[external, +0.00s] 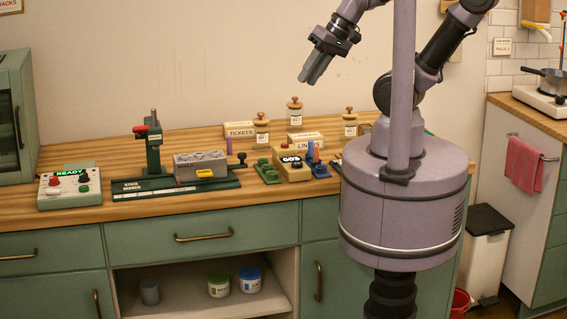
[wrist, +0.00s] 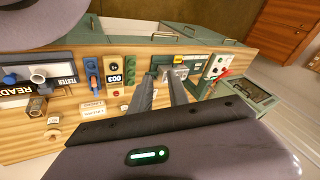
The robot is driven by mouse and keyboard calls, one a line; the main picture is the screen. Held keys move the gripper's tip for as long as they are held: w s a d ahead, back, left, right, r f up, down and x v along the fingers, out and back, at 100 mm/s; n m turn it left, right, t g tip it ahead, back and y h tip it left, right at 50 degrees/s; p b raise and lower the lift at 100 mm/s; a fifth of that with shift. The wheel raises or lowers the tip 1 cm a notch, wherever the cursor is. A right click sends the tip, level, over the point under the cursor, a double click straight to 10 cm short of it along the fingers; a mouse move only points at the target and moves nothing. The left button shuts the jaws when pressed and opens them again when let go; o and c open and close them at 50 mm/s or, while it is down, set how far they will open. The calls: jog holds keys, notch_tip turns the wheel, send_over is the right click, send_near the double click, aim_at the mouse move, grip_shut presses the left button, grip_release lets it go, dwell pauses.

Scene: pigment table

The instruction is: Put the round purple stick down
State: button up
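My gripper (external: 306,80) is high above the bench, well apart from the sticks. In the wrist view its two fingers (wrist: 160,82) are spread with nothing between them.
A green holder (external: 268,173) sits left of the wooden block. Further left are a grey mould (external: 201,165) on a green press and a READY box (external: 70,187). Wooden-topped jars (external: 295,111) and label cards (external: 240,130) stand behind. The bench's front strip is clear.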

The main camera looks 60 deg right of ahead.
jog(key=w+a+f+m+g+y+b, duration=0.2)
jog(key=w+a+f+m+y, duration=0.25)
jog(key=a+m, duration=0.2)
jog(key=w+a+f+m+t+y+b, duration=0.1)
jog(key=w+f+m+t+y, duration=0.25)
jog(key=w+m, duration=0.3)
jog(key=w+d+f+m+t+b, duration=0.1)
jog(key=w+d+f+m+t, duration=0.2)
jog(key=w+d+m, duration=0.35)
jog(key=m+t+h+b, duration=0.4)
jog(key=m+h+b, duration=0.3)
jog(key=m+h, duration=0.4)
send_near(229, 145)
jog(key=shift+m+g+y, duration=0.25)
jog(key=shift+m+y, duration=0.05)
jog(key=shift+m, duration=0.05)
jog(key=x, duration=0.8)
jog(key=d+r+x, duration=0.1)
jog(key=x, duration=0.4)
jog(key=shift+w+r, duration=0.1)
jog(key=shift+w, duration=0.15)
jog(key=shift+r, duration=0.15)
grip_shut()
